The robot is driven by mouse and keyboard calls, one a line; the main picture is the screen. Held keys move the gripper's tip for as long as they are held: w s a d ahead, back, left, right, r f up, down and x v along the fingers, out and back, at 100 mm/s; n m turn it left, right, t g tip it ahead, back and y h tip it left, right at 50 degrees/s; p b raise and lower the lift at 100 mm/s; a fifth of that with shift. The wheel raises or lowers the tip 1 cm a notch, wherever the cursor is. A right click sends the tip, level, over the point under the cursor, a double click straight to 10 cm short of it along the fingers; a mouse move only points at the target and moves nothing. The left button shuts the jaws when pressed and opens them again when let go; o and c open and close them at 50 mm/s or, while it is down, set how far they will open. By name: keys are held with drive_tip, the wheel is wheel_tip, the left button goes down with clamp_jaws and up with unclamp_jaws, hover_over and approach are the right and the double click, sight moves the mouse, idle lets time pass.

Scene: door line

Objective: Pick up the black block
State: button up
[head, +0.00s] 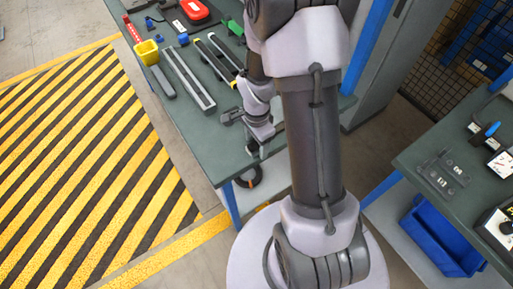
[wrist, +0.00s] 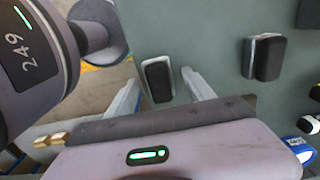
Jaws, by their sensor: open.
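A black block (wrist: 158,80) with a pale rim sits on the dark green bench top near its edge, in the wrist view. My gripper (wrist: 161,84) is open, with one pale finger to the left of the block and the other to its right. Nothing is held. I cannot tell how far the fingertips are above the bench or whether they touch the block. In the head view my gripper (head: 258,148) is over the near end of the bench, and a small dark piece, likely the block (head: 251,147), shows beside it, partly hidden.
A second dark block with a silver side (wrist: 265,57) lies to the right on the bench (wrist: 215,40). Another bench (head: 415,160) stands at the right.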

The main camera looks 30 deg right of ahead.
drive_tip(key=shift+r, duration=0.15)
drive_tip(key=shift+c, duration=0.6)
clamp_jaws()
